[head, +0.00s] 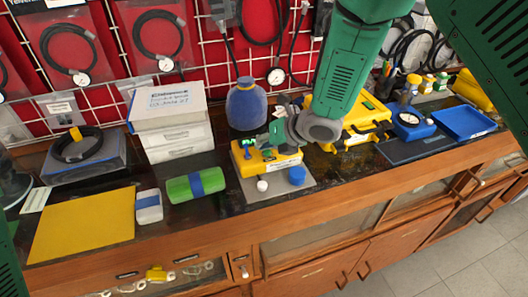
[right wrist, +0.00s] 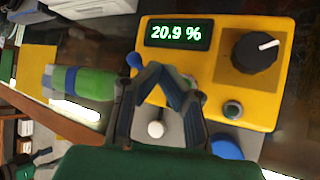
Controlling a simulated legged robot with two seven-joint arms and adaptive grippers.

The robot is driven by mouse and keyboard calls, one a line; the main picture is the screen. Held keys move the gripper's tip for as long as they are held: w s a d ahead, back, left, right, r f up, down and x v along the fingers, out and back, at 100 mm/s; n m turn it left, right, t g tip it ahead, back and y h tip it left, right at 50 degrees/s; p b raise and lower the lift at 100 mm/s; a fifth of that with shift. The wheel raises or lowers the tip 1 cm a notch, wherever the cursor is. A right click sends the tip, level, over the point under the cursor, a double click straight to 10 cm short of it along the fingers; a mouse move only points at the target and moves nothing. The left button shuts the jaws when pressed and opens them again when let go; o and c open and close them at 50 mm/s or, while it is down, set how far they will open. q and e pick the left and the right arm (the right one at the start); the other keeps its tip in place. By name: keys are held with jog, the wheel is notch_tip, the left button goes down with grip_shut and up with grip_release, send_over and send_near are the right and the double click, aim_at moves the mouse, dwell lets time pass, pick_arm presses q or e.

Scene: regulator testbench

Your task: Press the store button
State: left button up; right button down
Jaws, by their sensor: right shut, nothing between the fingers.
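A yellow instrument box (head: 262,164) sits on a grey plate on the bench. In the right wrist view the box (right wrist: 150,92) has a green-lit display (right wrist: 180,34) reading 20.9 %, a black knob (right wrist: 256,51) with a white mark, and a small round dark green button (right wrist: 233,109). I cannot read which control is the store button. My right gripper (right wrist: 167,72) is shut and empty, its fingertips over the box in that view. In the head view my right gripper (head: 277,133) hides part of the box top. I do not see my left gripper.
A white round knob (head: 262,185) and a blue round cap (head: 297,176) are at the box's front. A green roll (head: 195,185) lies to the left. A yellow case (head: 355,125) and a blue tray (head: 464,122) stand to the right. White boxes (head: 175,135) are behind left.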

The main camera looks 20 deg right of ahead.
jog(key=shift+d+f, duration=0.1)
jog(key=shift+d, duration=0.3)
jog(key=shift+d+f, duration=0.2)
jog(key=shift+d, duration=0.2)
jog(key=shift+a+f+b, duration=0.1)
jog(key=shift+a+b, duration=0.3)
jog(key=shift+a, duration=0.2)
jog(key=shift+f, duration=0.1)
pick_arm(q)
jog(key=shift+d+f, duration=0.35)
jog(key=shift+f, duration=0.05)
pick_arm(e)
jog(key=shift+d+f, duration=0.15)
jog(key=shift+d, duration=0.2)
pick_arm(q)
jog(key=shift+r, duration=0.15)
jog(key=shift+r+p, duration=0.5)
pick_arm(e)
jog(key=shift+r, duration=1)
